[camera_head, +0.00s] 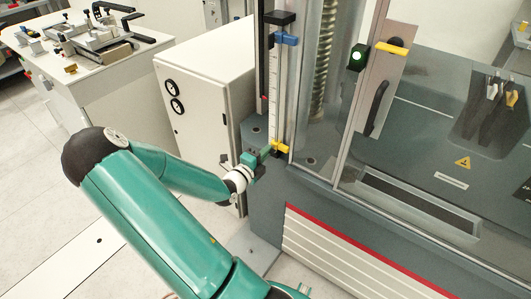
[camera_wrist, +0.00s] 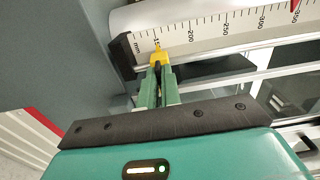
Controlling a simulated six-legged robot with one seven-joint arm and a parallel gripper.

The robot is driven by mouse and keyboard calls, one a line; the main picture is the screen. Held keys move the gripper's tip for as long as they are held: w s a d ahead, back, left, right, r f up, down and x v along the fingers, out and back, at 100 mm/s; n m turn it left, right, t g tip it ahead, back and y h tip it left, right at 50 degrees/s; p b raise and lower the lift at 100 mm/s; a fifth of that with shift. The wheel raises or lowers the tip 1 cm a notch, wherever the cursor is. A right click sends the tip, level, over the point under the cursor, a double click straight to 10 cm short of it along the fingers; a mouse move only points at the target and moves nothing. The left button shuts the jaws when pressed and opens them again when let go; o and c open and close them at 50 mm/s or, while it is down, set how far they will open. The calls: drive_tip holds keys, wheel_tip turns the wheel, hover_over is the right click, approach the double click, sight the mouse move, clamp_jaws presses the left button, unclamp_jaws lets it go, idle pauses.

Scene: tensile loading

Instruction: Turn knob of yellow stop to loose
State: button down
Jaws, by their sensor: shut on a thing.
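The yellow stop (camera_head: 281,148) sits low on the upright scale (camera_head: 273,95) at the left edge of the testing machine. In the wrist view the yellow stop (camera_wrist: 158,56) is near the low end of the millimetre scale (camera_wrist: 215,32). My gripper (camera_head: 266,151) reaches it from the left and front. In the wrist view my gripper (camera_wrist: 158,72) has its green fingers close together on the stop's near side, shut on its knob. The fingers hide most of the knob, so its turn cannot be told.
A blue stop (camera_head: 287,39) sits high on the same scale. A grey-white cabinet (camera_head: 212,95) stands close left of the machine. A clear door with a dark handle (camera_head: 376,108) is to the right. Open floor (camera_head: 35,185) lies to the left.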

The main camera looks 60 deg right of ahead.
idle(0.3)
drive_tip(key=c, duration=1.6)
unclamp_jaws()
drive_tip(key=shift+a, duration=0.15)
drive_tip(key=w+a, duration=0.2)
drive_tip(key=a, duration=1.1)
drive_tip(key=shift+a, duration=0.2)
drive_tip(key=shift+w, duration=0.1)
